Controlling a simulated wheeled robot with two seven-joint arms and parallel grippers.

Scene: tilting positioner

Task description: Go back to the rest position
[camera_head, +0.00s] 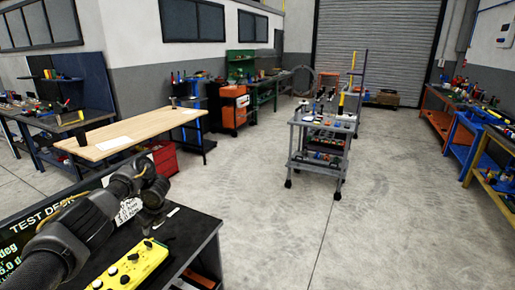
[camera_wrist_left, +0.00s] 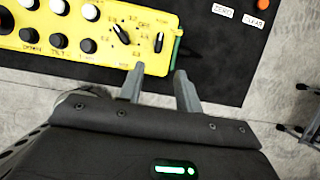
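My left arm comes in from the left in the head view, with its gripper (camera_head: 147,222) pointing down over a dark bench top (camera_head: 188,232). In the left wrist view the two grey fingers of my left gripper (camera_wrist_left: 159,70) stand apart with nothing between them. The fingertips are near the lower right edge of a yellow control box (camera_wrist_left: 110,40) with black and white knobs; I cannot tell whether they touch it. The box also shows in the head view (camera_head: 132,268). My right gripper is in neither view.
A display marked TEST DESK (camera_head: 40,222) is at the left, partly behind my arm. A wooden workbench (camera_head: 130,130) stands beyond, and a grey cart (camera_head: 318,162) stands in the middle. Open concrete floor (camera_head: 260,220) lies to the right of the dark bench.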

